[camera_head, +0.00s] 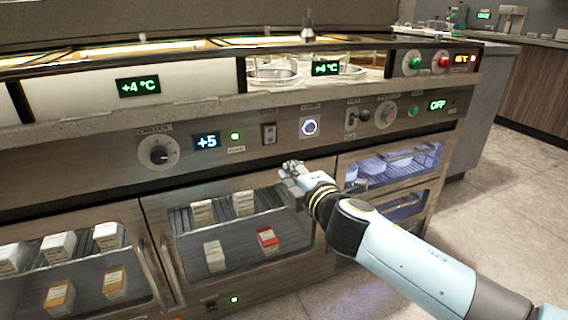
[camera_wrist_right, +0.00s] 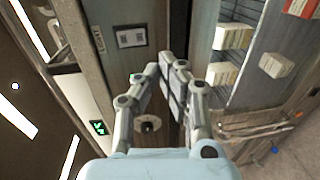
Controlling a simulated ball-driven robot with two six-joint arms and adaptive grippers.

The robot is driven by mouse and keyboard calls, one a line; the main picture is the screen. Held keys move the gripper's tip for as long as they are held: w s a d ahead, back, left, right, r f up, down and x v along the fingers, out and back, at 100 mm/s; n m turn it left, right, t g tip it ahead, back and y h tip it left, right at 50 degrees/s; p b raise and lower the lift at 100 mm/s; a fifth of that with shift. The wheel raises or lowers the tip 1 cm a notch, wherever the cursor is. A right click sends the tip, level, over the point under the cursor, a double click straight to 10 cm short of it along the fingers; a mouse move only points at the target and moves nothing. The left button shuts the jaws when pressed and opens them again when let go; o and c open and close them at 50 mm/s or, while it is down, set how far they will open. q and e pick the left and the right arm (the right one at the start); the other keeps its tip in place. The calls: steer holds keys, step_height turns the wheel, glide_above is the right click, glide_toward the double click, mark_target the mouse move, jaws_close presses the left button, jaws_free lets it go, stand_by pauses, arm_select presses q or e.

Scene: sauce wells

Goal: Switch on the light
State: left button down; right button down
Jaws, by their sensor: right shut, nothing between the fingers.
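The counter's front panel carries several controls, with labels too small to read. A rocker switch (camera_head: 268,133) sits left of a round push button with a glowing bluish-white ring (camera_head: 310,127). Further right are a black lever-like handle (camera_head: 358,117), a dial (camera_head: 387,114) and a green button (camera_head: 413,111). My right gripper (camera_head: 290,170) is shut and empty, below the panel in front of the glass-fronted cabinet. Its fingertips also show in the right wrist view (camera_wrist_right: 165,68). My left gripper is out of view.
A knob (camera_head: 158,152) and a "+5" display (camera_head: 206,141) sit at the panel's left; an "OFF" display (camera_head: 437,105) is at its right. Glass-fronted cabinets with small boxes (camera_head: 267,239) lie below. The counter edge (camera_head: 120,122) juts out above the panel. Floor at right is clear.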

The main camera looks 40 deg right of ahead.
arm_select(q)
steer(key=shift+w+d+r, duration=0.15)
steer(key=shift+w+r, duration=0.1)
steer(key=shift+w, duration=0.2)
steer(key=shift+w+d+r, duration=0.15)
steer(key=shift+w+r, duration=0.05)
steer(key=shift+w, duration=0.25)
arm_select(e)
steer(key=shift+s+a+f, duration=0.15)
steer(key=shift+s+a, duration=0.05)
steer(key=shift+s, duration=0.7)
steer(key=shift+s+a+f, duration=0.1)
steer(key=shift+s+a, duration=0.1)
steer(key=shift+s, duration=0.65)
